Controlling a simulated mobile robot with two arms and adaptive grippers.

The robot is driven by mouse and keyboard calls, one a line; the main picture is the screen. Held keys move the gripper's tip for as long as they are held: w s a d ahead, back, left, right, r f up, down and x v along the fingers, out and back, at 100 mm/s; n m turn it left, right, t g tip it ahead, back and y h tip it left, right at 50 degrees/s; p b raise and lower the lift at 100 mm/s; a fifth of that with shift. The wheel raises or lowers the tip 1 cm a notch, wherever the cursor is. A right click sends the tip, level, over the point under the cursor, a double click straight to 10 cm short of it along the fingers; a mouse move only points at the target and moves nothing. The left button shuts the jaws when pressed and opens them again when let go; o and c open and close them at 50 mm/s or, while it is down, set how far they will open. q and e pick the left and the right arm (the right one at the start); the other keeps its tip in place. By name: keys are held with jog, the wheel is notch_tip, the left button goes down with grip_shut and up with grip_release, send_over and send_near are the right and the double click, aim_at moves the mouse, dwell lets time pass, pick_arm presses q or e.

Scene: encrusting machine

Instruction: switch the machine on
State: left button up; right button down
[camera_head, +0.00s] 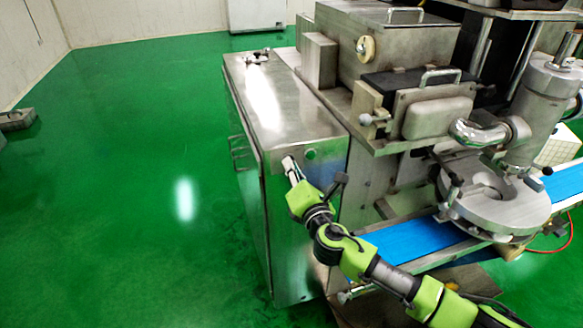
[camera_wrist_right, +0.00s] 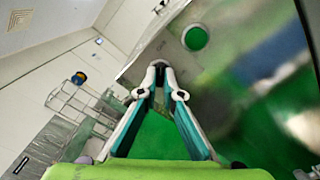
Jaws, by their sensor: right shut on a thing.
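The encrusting machine (camera_head: 385,45) is a large steel machine with a steel cabinet (camera_head: 262,100) on its left side. A round green button (camera_head: 310,154) is on the cabinet's end face near the top; it also shows in the right wrist view (camera_wrist_right: 195,37). My right gripper (camera_head: 288,162) reaches that face just left of the green button. In the right wrist view its fingertips (camera_wrist_right: 158,65) meet at the panel, shut on a small part, likely the switch, which the tips mostly hide. The green button is apart from the fingers. My left gripper is not in view.
A blue conveyor belt (camera_head: 415,240) and a round steel disc (camera_head: 494,195) lie right of my right arm. A steel cylinder (camera_head: 540,100) stands above them. The green floor (camera_head: 120,180) left of the cabinet is clear. Handles (camera_head: 238,150) project from the cabinet's left side.

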jog(key=shift+f+m, duration=0.1)
jog(key=shift+m, duration=0.2)
jog(key=m+b, duration=0.2)
jog(key=m, duration=1.5)
jog(key=shift+r, duration=0.2)
jog(key=shift+m, duration=0.3)
jog(key=c, duration=2.2)
grip_release()
